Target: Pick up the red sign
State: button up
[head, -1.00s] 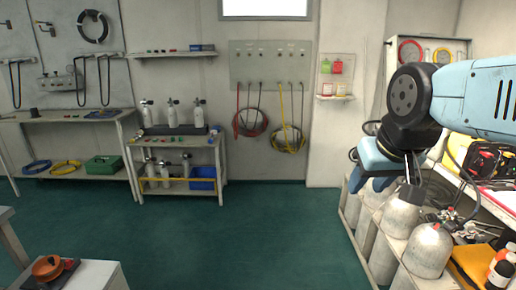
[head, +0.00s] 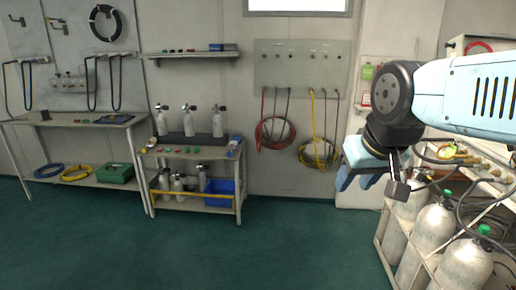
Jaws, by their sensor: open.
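A green tag (head: 367,72) hangs on the wall panel right of the hose board. The red sign that hung beside it is mostly hidden behind my arm, with at most a sliver of red showing at its edge. My gripper (head: 358,181) is at the right of the head view, pointing down, open, with nothing seen between its fingers. It appears below the green tag in the picture and well in front of the wall, touching nothing that I can see.
A rack of grey cylinders (head: 436,228) stands at the right, under and beside my arm. A workbench (head: 135,120) is at the left, and a cart (head: 150,165) with cylinders stands near the wall. The green floor (head: 260,250) in the middle is clear.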

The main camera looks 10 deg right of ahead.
aim_at(366, 101)
jog(key=z, duration=0.05)
jog(key=i, duration=2.2)
jog(key=z, duration=0.65)
jog(key=i, duration=1.7)
jog(key=z, duration=0.35)
